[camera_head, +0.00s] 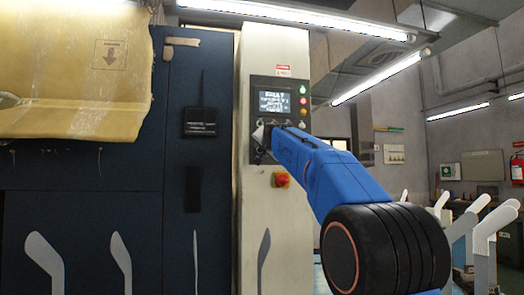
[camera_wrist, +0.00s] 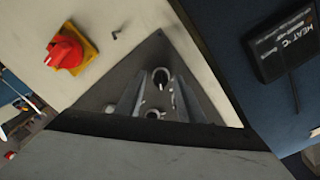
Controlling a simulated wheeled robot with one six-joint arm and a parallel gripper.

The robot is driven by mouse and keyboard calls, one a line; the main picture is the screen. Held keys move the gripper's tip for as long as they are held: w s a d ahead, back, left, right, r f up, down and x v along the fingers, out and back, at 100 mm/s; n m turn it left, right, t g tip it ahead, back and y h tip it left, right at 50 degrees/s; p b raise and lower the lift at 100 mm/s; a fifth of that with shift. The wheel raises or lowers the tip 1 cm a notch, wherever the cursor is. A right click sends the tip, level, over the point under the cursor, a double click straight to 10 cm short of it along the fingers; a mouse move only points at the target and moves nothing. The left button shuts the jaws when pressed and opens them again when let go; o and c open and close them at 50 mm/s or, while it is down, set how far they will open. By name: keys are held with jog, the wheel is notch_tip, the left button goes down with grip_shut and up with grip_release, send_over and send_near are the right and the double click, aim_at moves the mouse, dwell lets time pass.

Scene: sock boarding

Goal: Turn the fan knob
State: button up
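The dark control panel (camera_head: 281,94) on the pale cabinet column has a lit screen and several small buttons. Its lower part, with the knobs, is mostly hidden behind my gripper (camera_head: 261,136) in the head view. In the wrist view, a round knob (camera_wrist: 161,77) with a light pointer mark sits on the grey panel. A second knob (camera_wrist: 154,114) is nearer the lower edge, partly cut off. I cannot read which is the fan knob. The slanted fingers of my gripper (camera_wrist: 161,90) stand apart on either side of the upper knob; contact is not clear.
A red switch on a yellow plate (camera_head: 281,179) is below the panel; it also shows in the wrist view (camera_wrist: 68,50). A dark box marked HEAT °C (camera_wrist: 285,42) is on the blue cabinet door. Pale foot-shaped boards (camera_head: 45,258) stand along the bottom left.

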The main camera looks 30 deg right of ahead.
jog(key=shift+s, duration=0.1)
jog(key=v, duration=1.7)
jog(key=shift+s+a, duration=0.1)
jog(key=shift+s, duration=0.1)
